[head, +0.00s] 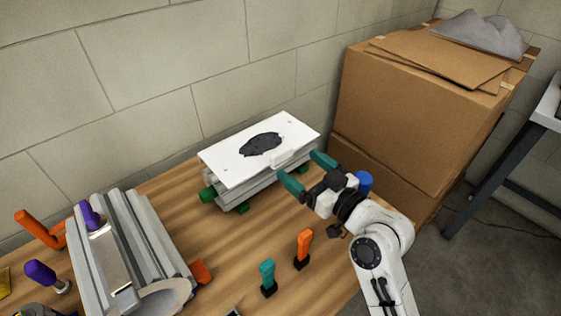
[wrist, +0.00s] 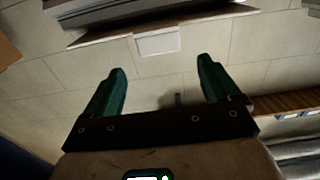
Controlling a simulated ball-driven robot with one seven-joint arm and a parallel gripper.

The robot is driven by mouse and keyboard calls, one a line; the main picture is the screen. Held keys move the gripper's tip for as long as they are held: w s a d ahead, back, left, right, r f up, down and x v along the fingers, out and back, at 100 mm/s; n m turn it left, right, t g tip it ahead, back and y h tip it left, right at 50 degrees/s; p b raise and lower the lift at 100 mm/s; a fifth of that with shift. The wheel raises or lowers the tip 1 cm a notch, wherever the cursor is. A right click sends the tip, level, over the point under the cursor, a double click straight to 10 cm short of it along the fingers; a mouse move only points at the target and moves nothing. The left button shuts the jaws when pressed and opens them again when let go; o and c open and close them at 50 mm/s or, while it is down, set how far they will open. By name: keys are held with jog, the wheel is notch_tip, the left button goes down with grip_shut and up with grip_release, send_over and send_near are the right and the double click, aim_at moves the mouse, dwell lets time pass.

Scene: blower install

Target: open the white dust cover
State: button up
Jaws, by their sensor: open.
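The white dust cover (head: 225,165) is a flat plate with a dark blotch in its middle. It lies closed and level on a grey metal unit (head: 240,195) on the wooden table. A small white tab (head: 291,157) sticks out from its front edge. My gripper (head: 308,174) is open and empty, its teal fingers apart just in front of the cover's right front side, near the tab. In the wrist view the tab (wrist: 158,43) shows ahead of and between the open fingers (wrist: 162,80), apart from them. The cover's underside is hidden.
The wooden table (head: 205,245) carries a grey ribbed machine (head: 135,245) at left, and an orange-handled tool (head: 303,247) and a teal-handled tool (head: 267,277) at front. Stacked cardboard boxes (head: 405,120) stand close at right. A block wall (head: 170,80) is behind.

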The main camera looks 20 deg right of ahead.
aim_at(284, 156)
jog(key=x, duration=0.5)
jog(key=f+x, duration=0.1)
jog(key=x, duration=0.1)
jog(key=shift+w+p, duration=0.2)
jog(key=shift+p, duration=0.2)
jog(key=shift+f, duration=0.1)
